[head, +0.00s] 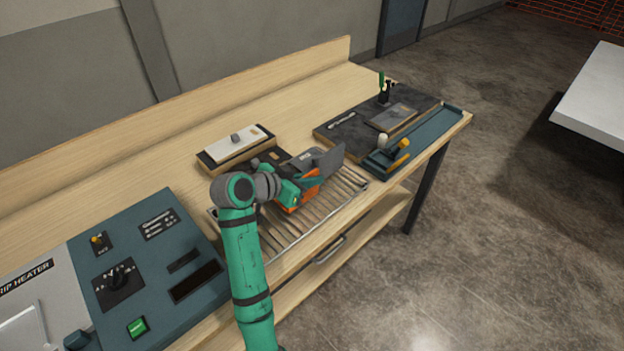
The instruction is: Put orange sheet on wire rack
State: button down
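The wire rack (285,238) lies on the bench near its front edge, in the middle of the view. The orange sheet (284,208) shows only in part, low over the rack, with my gripper covering much of it. I cannot tell whether the sheet touches the wires. My gripper (325,160) is above the right half of the rack, reaching in from the left, with grey parts at its end. Its fingertips are not clear, so I cannot tell whether they are open or shut on the sheet.
A white block on a wooden base (236,146) stands behind the rack. A dark mat (345,137) with tools and a blue tray (440,122) are at the right. A blue control panel (145,240) of the strip heater is at the left. Bare bench lies behind.

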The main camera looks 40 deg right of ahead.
jog(key=shift+f, duration=0.15)
jog(key=c, duration=2)
grip_release()
jog(key=shift+a+r, duration=0.1)
jog(key=shift+r, duration=0.1)
jog(key=v, duration=1.2)
